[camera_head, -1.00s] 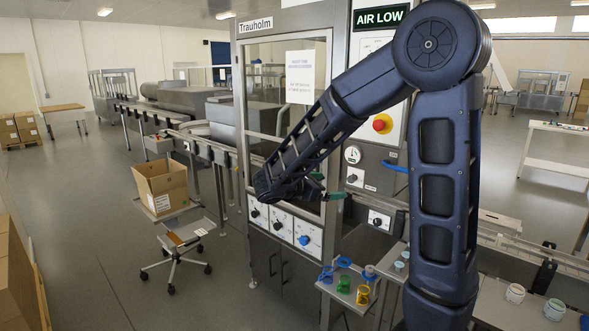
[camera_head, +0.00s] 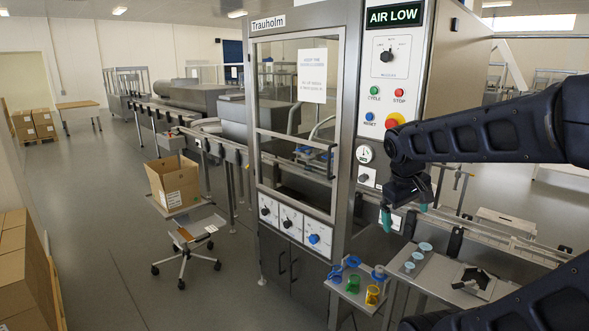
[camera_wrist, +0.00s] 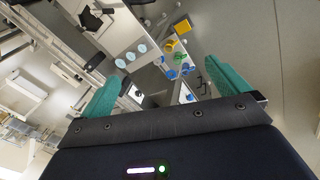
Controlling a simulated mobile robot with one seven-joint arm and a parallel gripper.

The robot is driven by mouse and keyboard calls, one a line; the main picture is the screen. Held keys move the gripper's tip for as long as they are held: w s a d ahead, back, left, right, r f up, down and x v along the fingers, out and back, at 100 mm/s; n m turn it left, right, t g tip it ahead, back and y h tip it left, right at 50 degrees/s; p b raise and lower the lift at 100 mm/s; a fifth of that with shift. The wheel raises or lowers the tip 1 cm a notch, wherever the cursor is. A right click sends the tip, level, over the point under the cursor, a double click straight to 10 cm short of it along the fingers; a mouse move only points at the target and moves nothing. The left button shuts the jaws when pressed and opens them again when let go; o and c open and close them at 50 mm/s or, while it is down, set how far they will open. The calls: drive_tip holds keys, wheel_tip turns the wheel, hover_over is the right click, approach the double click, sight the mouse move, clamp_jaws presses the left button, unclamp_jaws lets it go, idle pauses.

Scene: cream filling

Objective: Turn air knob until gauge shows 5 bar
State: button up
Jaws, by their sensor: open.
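The round white gauge (camera_head: 365,153) is on the machine's front column; its needle is too small to read. A second knob plate (camera_head: 391,221) is lower down, largely behind my gripper. I cannot read which one is labelled air. My gripper (camera_head: 405,212) points down in front of the column, its teal fingers apart and empty. The wrist view shows the open fingers (camera_wrist: 165,88) with nothing between them. The sign (camera_head: 394,16) reads AIR LOW.
A red stop button (camera_head: 394,121) is above my wrist. Three knob plates (camera_head: 290,221) line the cabinet below the glass door. A small shelf (camera_head: 347,293) with coloured parts and a table (camera_head: 426,270) stand below my gripper. The floor at left is mostly clear.

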drive_tip(key=m, duration=0.1)
drive_tip(key=s+r+m+t+y, duration=0.1)
drive_tip(key=s+m+t+y, duration=0.1)
drive_tip(key=shift+s+a+r+m, duration=0.1)
drive_tip(key=shift+a+r+m, duration=0.15)
drive_tip(key=shift+m, duration=0.15)
drive_tip(key=c, duration=0.4)
drive_tip(key=shift+d, duration=0.1)
drive_tip(key=c, duration=0.3)
drive_tip(key=w+d+f+n+h, duration=0.1)
drive_tip(key=w+d+n+g, duration=0.1)
drive_tip(key=shift+w+d+f+n+g+h, duration=0.2)
drive_tip(key=shift+w+f+n+g+h, duration=0.1)
drive_tip(key=shift+f+h, duration=0.1)
drive_tip(key=c, duration=0.4)
drive_tip(key=w+d+f+n+g+h, duration=0.1)
drive_tip(key=w+d+n+h, duration=0.2)
drive_tip(key=w+n+h, duration=0.15)
drive_tip(key=n+t+h, duration=0.6)
drive_tip(key=n+t, duration=0.5)
drive_tip(key=n, duration=1.2)
approach(361, 179)
drive_tip(key=shift+m, duration=0.25)
drive_tip(key=x, duration=1)
drive_tip(key=shift+w+d+f, duration=0.1)
drive_tip(key=shift+w+d, duration=0.05)
drive_tip(key=c, duration=1)
